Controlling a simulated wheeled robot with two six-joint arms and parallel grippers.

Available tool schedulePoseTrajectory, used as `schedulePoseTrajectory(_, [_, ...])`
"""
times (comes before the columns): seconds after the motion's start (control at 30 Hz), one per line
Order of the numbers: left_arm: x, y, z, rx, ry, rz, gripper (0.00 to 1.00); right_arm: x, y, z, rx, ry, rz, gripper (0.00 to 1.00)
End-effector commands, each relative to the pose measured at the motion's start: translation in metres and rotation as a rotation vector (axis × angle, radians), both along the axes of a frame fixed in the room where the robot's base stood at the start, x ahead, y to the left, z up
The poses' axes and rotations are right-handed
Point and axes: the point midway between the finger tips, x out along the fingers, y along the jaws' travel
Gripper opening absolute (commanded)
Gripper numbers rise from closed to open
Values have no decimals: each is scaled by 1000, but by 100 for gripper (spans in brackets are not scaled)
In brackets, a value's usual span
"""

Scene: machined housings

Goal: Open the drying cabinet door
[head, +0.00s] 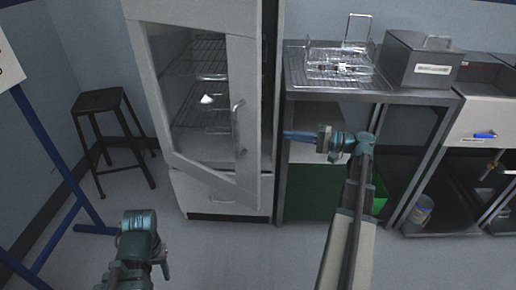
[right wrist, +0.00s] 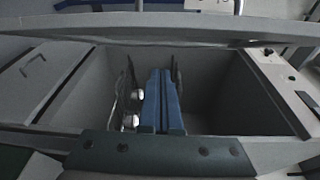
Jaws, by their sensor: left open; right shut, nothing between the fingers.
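The drying cabinet (head: 222,193) is tall and grey and stands left of centre in the head view. Its glass-panelled door (head: 248,70) looks ajar, with its lower edge slanting across the front and a dark gap along its right side. The vertical door handle (head: 238,125) is on the door's right part. My right gripper (head: 287,135) is shut and empty, pointing left just right of the gap, apart from the handle; its blue fingers (right wrist: 162,100) also show in the right wrist view. My left gripper (head: 165,272) is open and empty, low in front of the cabinet.
A black stool (head: 100,100) stands left of the cabinet, near a blue-legged stand (head: 50,150). Right of the cabinet is a metal bench (head: 400,98) with a wire rack (head: 340,68) and a lidded grey box (head: 420,60). The floor before the cabinet is clear.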

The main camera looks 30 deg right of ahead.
Motion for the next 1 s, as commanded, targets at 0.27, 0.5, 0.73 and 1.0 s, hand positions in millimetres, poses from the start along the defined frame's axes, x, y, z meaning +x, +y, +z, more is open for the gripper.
schedulePoseTrajectory(0.27, [0, 0, -18, 0, 0, 0, 50, -7, -16, -7, -25, -93, -35, 0])
schedulePoseTrajectory(0.5, [0, 0, -17, 0, 0, 0, 50, 4, -5, -6, -24, -90, -32, 0])
schedulePoseTrajectory(0.73, [0, 0, -17, 0, 0, 0, 50, 37, 26, -6, -23, -91, -29, 0])
schedulePoseTrajectory(1.0, [0, 0, -17, 0, 0, 0, 50, 61, 64, -6, -23, -90, -32, 0])
